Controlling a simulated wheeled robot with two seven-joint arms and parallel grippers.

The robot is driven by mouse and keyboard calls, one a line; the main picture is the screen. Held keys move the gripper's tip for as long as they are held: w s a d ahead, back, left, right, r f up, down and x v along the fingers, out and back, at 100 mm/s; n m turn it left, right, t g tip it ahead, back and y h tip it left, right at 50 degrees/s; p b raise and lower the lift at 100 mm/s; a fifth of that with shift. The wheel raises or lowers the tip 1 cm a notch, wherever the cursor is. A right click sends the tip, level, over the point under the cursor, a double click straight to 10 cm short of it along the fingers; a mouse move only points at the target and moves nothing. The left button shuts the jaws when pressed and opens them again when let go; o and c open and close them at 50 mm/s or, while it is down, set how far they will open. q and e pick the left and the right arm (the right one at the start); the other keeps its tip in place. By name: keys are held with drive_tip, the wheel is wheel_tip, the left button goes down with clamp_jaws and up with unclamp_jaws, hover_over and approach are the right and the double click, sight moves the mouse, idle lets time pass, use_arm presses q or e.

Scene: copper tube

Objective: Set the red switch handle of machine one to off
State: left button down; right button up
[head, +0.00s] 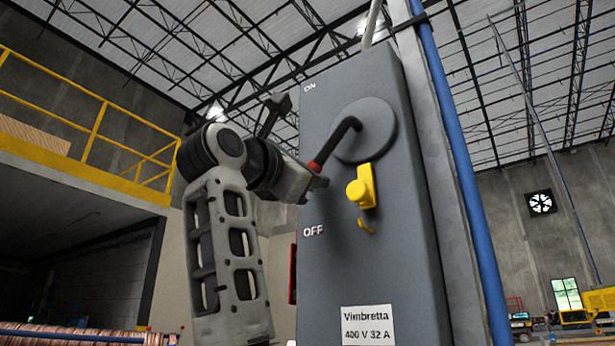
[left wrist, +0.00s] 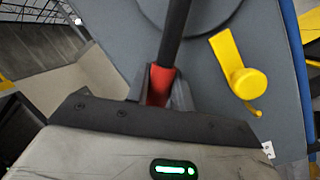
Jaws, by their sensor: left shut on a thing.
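The grey switch box (head: 375,250) of the machine stands in the middle of the head view, with ON marked at its upper left and OFF lower down on the left. Its black switch handle (head: 335,141) comes out of a round grey hub (head: 365,130) and slants down to the left, with a red part (head: 315,165) near its end, pointing between the two marks. My left gripper (head: 318,176) is shut on the red end. In the left wrist view the fingers (left wrist: 160,88) sit on both sides of the red part (left wrist: 160,83). My right gripper is not in view.
A yellow latch piece (head: 362,187) sits on the box just below the hub, close to the handle; it also shows in the left wrist view (left wrist: 240,75). A blue pipe (head: 458,150) runs along the right side. A label (head: 369,325) is at the bottom.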

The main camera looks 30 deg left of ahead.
use_arm(q)
drive_tip(key=shift+d+f, duration=0.15)
drive_tip(key=shift+f, duration=0.1)
idle(0.3)
drive_tip(key=c, duration=1.2)
unclamp_jaws()
drive_tip(key=shift+c, duration=0.2)
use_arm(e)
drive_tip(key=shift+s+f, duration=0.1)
use_arm(q)
drive_tip(key=shift+s+b, duration=0.3)
drive_tip(key=shift+s, duration=0.2)
drive_tip(key=b+v, duration=0.3)
drive_tip(key=v, duration=1.2)
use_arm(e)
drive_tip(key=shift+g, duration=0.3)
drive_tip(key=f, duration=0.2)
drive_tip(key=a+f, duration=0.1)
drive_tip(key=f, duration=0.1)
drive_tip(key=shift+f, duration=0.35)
use_arm(q)
drive_tip(key=shift+r, duration=0.1)
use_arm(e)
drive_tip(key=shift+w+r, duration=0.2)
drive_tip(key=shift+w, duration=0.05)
